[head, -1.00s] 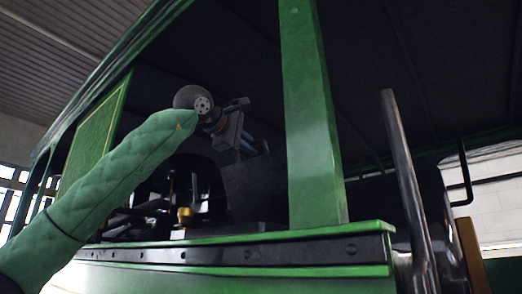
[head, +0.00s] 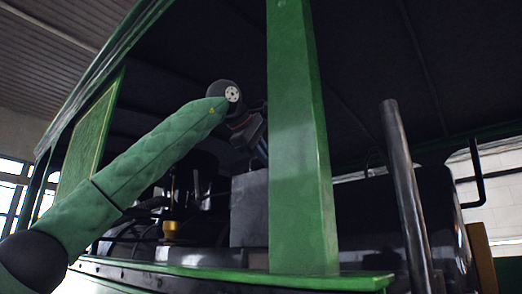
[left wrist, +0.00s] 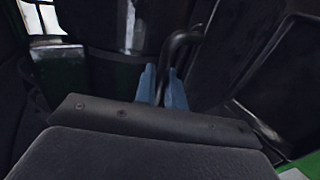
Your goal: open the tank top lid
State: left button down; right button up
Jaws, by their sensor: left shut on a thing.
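My left gripper (head: 258,138) is inside the tram cab, above a grey box-shaped tank (head: 248,208). The green post (head: 300,140) hides its fingertips in the head view. In the left wrist view, its two blue fingers (left wrist: 163,90) are shut on a dark curved handle (left wrist: 184,42). I cannot make out the lid's edge or hinge, so how far the lid is open cannot be told. My right gripper is not in view.
A green cab sill (head: 250,276) runs along the front below the opening. A dark upright pipe (head: 407,190) stands right of the post. A brass fitting (head: 170,228) sits left of the tank. The dark roof (head: 390,70) spans overhead.

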pick_arm(q)
jog(key=shift+w+d+f, duration=0.15)
jog(key=shift+w+d, duration=0.1)
jog(key=c, duration=1.8)
grip_release()
jog(key=shift+c, duration=0.2)
jog(key=shift+w+d, duration=0.1)
jog(key=b+v, duration=0.3)
jog(key=v, duration=0.4)
jog(key=shift+s+r, duration=0.2)
jog(key=shift+r, duration=0.05)
